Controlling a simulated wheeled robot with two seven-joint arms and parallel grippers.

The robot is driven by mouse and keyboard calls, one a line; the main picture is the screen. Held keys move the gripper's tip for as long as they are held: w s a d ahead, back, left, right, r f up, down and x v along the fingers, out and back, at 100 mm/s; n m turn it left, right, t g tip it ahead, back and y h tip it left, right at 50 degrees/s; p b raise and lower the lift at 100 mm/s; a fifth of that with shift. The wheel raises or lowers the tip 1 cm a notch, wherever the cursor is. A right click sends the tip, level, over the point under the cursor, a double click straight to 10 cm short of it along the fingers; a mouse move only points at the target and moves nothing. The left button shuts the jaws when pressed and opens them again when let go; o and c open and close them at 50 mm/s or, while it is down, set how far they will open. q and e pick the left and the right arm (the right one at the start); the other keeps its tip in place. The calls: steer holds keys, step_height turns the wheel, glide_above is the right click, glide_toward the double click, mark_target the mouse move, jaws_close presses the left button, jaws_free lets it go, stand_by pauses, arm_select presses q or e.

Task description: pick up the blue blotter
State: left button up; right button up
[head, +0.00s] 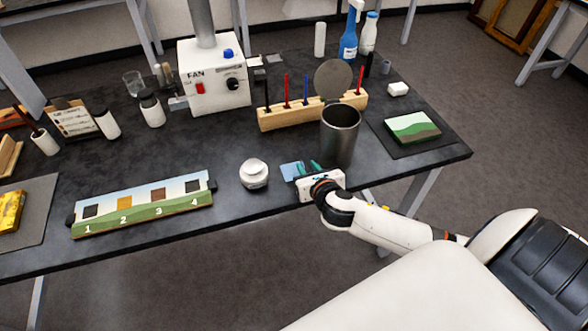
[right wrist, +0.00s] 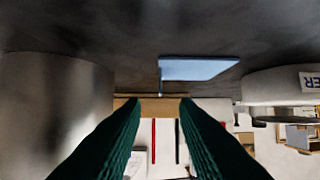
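The blue blotter (head: 290,170) is a small, thin, light-blue piece on the dark tabletop, left of my right gripper in the head view. My right gripper (head: 308,166) is low over the table's front edge, with its teal fingers apart. In the right wrist view the blotter (right wrist: 200,69) lies just beyond the fingertips, toward the right. The right gripper (right wrist: 160,103) shows open there, with nothing between its fingers. I cannot tell exactly how far the fingers are from the blotter. My left gripper is not in view.
A metal cylinder (head: 339,137) stands just behind my right gripper. A numbered painted strip (head: 142,205) lies farther left.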

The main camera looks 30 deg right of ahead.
mark_target(293, 169)
steer(key=x, duration=0.5)
steer(key=shift+w+d+f+p, duration=0.1)
steer(key=shift+w+f+p, duration=0.15)
steer(key=shift+p, duration=0.05)
steer(key=shift+s, duration=0.1)
jaws_close()
